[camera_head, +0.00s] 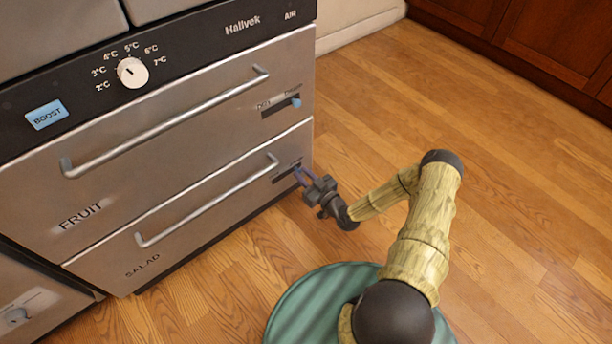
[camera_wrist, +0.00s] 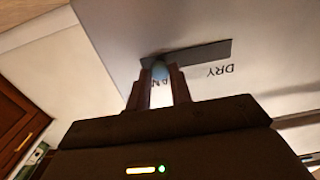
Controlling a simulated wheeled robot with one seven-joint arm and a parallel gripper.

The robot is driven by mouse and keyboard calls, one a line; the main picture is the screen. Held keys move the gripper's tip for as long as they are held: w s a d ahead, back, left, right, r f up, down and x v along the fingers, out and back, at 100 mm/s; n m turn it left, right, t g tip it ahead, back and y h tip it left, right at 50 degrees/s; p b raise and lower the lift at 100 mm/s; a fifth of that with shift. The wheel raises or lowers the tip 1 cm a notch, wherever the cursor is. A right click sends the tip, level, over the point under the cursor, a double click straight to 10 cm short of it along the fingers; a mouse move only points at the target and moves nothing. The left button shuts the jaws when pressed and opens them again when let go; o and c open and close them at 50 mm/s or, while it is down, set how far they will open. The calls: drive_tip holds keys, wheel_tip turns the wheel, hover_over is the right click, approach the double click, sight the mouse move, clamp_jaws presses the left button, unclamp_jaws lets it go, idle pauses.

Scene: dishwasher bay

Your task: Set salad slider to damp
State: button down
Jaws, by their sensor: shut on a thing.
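The salad drawer (camera_head: 200,222) is the lower steel drawer in the head view. Its slider slot (camera_head: 283,176) is at the upper right of the front, partly hidden by my fingers. In the wrist view the dark slot (camera_wrist: 205,53) appears upside down. The blue salad slider knob (camera_wrist: 159,70) is at the slot's left end there, away from the DRY label (camera_wrist: 220,71). Another label, only partly readable, shows between my fingers near the knob. My gripper (camera_head: 299,176) is shut on the knob; its fingers (camera_wrist: 158,84) flank it in the wrist view.
The fruit drawer (camera_head: 180,130) above has its own slider with a blue knob (camera_head: 296,103) at the right end. Long bar handles cross both drawers; the salad handle (camera_head: 210,202) ends close to my gripper. A dial (camera_head: 132,72) and BOOST button (camera_head: 47,115) sit above. Wooden floor (camera_head: 500,200) at right is clear.

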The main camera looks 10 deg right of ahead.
drive_tip(key=shift+w+d, duration=0.15)
drive_tip(key=shift+d, duration=0.15)
drive_tip(key=c, duration=1.3)
unclamp_jaws()
drive_tip(key=shift+s+d+r+p, duration=0.1)
drive_tip(key=shift+s+d+p, duration=0.1)
drive_tip(key=shift+s+p, duration=0.3)
drive_tip(key=p+v, duration=0.6)
drive_tip(key=v, duration=1)
drive_tip(key=shift+s, duration=0.25)
drive_tip(key=shift+w, duration=0.1)
